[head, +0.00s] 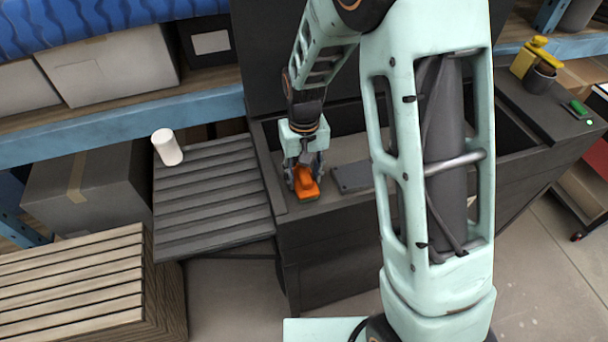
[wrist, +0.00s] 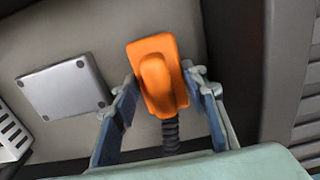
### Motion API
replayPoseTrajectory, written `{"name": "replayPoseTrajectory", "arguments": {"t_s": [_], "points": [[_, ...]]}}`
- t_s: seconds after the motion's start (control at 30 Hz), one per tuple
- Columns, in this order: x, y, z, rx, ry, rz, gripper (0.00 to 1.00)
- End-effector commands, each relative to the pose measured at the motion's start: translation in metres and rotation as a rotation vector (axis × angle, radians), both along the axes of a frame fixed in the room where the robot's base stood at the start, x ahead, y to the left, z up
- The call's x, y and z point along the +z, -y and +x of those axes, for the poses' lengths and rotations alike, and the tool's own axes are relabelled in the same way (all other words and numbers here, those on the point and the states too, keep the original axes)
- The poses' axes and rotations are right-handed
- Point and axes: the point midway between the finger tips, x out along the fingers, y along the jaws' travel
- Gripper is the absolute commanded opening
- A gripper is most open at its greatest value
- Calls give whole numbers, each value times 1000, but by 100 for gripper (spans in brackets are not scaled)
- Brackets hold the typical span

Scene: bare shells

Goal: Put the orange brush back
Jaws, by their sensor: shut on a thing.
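The orange brush (head: 306,186) is between the fingers of my gripper (head: 303,172), at the left end of the dark grill-like box. In the wrist view the brush (wrist: 157,80) shows an orange block with a rounded raised grip, and my gripper (wrist: 165,100) has a finger at each side of it. My gripper is shut on the brush. Its underside is hidden, so I cannot tell whether it touches the grey surface below.
A flat grey plate (head: 353,177) lies right of the brush; it also shows in the wrist view (wrist: 64,90). A slatted side shelf (head: 210,190) at left holds a white cylinder (head: 167,147). A green item (head: 577,109) and a yellow-topped dark cup (head: 540,77) are at the far right.

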Motion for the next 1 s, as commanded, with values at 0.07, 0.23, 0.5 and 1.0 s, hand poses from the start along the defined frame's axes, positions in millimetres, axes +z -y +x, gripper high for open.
{"name": "replayPoseTrajectory", "arguments": {"t_s": [0.07,0.23,0.5,1.0], "points": [[0,0,0,0,0,0,17],[0,0,0,0,0,0,17],[0,0,0,0,0,0,60],[0,-1,0,1,0,1,87]]}}
